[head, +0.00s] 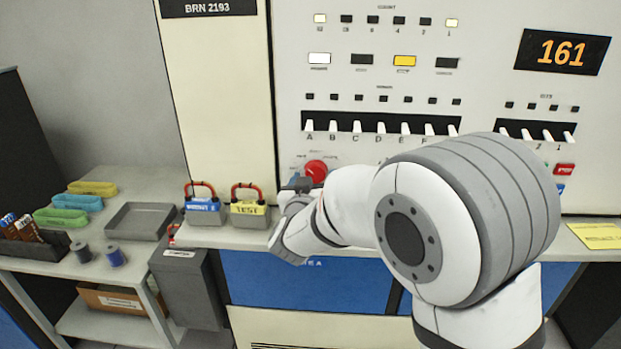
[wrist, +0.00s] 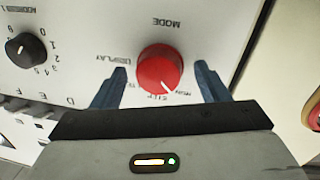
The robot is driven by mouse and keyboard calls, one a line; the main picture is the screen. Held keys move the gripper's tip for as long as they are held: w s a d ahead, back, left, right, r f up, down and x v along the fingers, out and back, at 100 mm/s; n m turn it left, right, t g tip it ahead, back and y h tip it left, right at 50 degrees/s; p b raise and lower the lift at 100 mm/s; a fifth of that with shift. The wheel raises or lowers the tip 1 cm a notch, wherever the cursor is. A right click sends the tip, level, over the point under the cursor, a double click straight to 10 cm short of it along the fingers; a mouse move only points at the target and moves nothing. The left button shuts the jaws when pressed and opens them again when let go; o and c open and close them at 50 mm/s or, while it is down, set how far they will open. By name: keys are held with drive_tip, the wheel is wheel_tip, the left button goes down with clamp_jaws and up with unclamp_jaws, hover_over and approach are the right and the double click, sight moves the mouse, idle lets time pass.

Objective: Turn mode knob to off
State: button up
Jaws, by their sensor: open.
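The mode knob (wrist: 158,70) is red and round with a white pointer line, set on the white panel under the word MODE. The wrist view shows it upside down, with the line pointing to its lower right. DISPLAY and STEP labels can be read around it; other labels are partly hidden or too small. In the head view the knob (head: 316,169) shows just above my gripper (head: 299,184). In the wrist view my gripper (wrist: 160,82) is open, one finger on each side of the knob. I cannot tell whether the fingers touch it.
A black numbered knob (wrist: 26,49) sits beside the red one in the wrist view. A row of white lever switches (head: 381,126) runs above in the head view. Two red-handled boxes, blue-labelled (head: 203,206) and yellow-labelled (head: 249,210), stand on the ledge left of my gripper.

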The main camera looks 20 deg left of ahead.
drive_tip(key=c, duration=0.9)
drive_tip(key=shift+s+a, duration=0.1)
drive_tip(key=shift+a, duration=0.3)
drive_tip(key=shift+d, duration=0.35)
drive_tip(key=shift+c, duration=0.5)
drive_tip(key=shift+d+n+p, duration=0.1)
drive_tip(key=shift+n+p, duration=0.4)
drive_tip(key=shift+n, duration=1.8)
drive_tip(key=n+t, duration=0.1)
drive_tip(key=n, duration=0.3)
drive_tip(key=shift+f+y, duration=0.1)
drive_tip(key=shift+y, duration=0.3)
drive_tip(key=shift+n+p, duration=0.3)
drive_tip(key=shift+n, duration=0.2)
